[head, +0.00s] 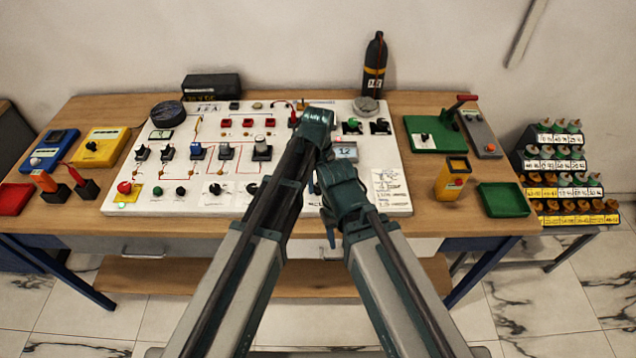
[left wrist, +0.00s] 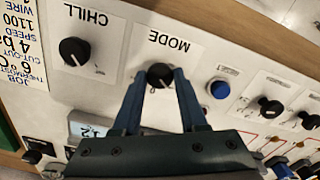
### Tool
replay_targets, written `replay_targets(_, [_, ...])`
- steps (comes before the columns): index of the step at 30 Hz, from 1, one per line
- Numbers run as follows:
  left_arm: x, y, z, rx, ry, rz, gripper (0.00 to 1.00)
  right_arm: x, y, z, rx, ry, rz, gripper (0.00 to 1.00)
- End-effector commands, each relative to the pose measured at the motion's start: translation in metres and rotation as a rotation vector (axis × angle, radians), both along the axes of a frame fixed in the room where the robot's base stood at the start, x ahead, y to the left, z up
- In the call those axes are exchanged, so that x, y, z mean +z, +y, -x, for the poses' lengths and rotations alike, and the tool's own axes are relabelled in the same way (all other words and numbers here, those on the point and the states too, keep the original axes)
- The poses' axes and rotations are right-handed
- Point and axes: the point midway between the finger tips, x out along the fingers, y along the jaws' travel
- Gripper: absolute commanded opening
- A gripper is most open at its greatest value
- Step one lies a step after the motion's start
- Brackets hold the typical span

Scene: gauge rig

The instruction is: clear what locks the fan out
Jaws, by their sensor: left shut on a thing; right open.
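My left gripper (head: 312,188) is over the front middle of the white panel (head: 110,206). In the left wrist view its fingers (left wrist: 160,80) are shut on the black MODE knob (left wrist: 160,75). The head view hides this knob behind my arms. The knob's pointer setting is not readable. The black CHILL knob (left wrist: 75,51) is left of it in the wrist view, and a blue button (left wrist: 219,89) is right of it. My right gripper (head: 330,238) is open at the panel's front edge, apart from the knobs. No part is clearly labelled as the fan.
A red mushroom button (head: 124,187) sits at the panel's front left. A small display (head: 345,151) reads 12. A job card (head: 388,186) is at the front right. A green lever plate (head: 428,135), yellow box (head: 452,178) and green tray (head: 503,200) stand to the right.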

Motion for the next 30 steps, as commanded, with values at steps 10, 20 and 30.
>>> replay_targets(10, [-0.0001,0.0001,0.0001,0.003,0.000,0.000,0.44,-0.0001,0.0000,0.0000,0.000,0.000,0.000,0.50])
replay_targets(20, [0.0000,0.0000,0.0000,0.001,0.000,0.000,0.72,0.0000,0.0000,0.0000,0.000,0.000,0.000,0.50])
replay_targets(30, [0.0091,0.0000,0.0000,0.001,0.000,0.000,0.72,0.0091,0.0000,0.0000,0.000,0.000,0.000,0.50])
